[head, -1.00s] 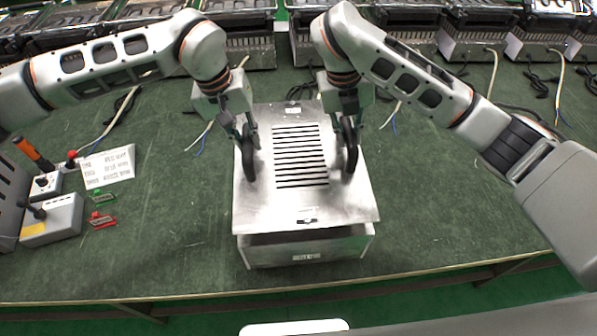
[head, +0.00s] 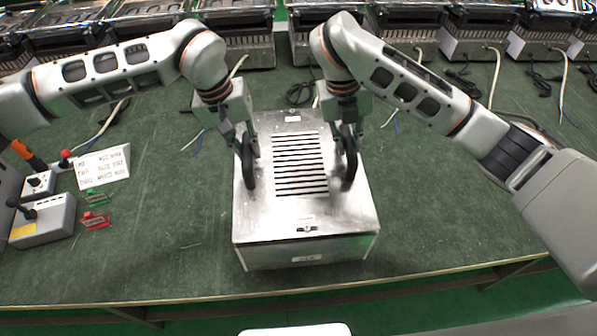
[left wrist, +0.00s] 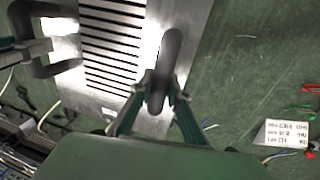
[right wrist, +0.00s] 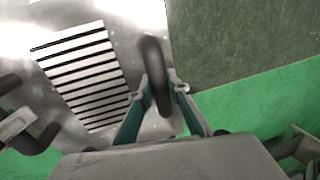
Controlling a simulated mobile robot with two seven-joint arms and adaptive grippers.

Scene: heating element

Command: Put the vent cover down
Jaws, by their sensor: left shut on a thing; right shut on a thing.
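The vent cover (head: 302,165) is a flat metal plate with a row of dark slots and two black handles. It lies level over the metal box (head: 308,252), with no clear gap at the front edge. My left gripper (head: 242,135) is shut on the left handle (head: 249,165); the left wrist view shows this handle (left wrist: 170,60) between the fingers. My right gripper (head: 346,118) is shut on the right handle (head: 350,165), which also shows in the right wrist view (right wrist: 154,65). The box's inside is hidden under the cover.
A control box with a joystick (head: 42,220), a white label card (head: 103,168), and green (head: 96,197) and red (head: 95,221) clips lie at the left. Several heater units (head: 415,35) line the back with loose cables. The green table is clear right of the box.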

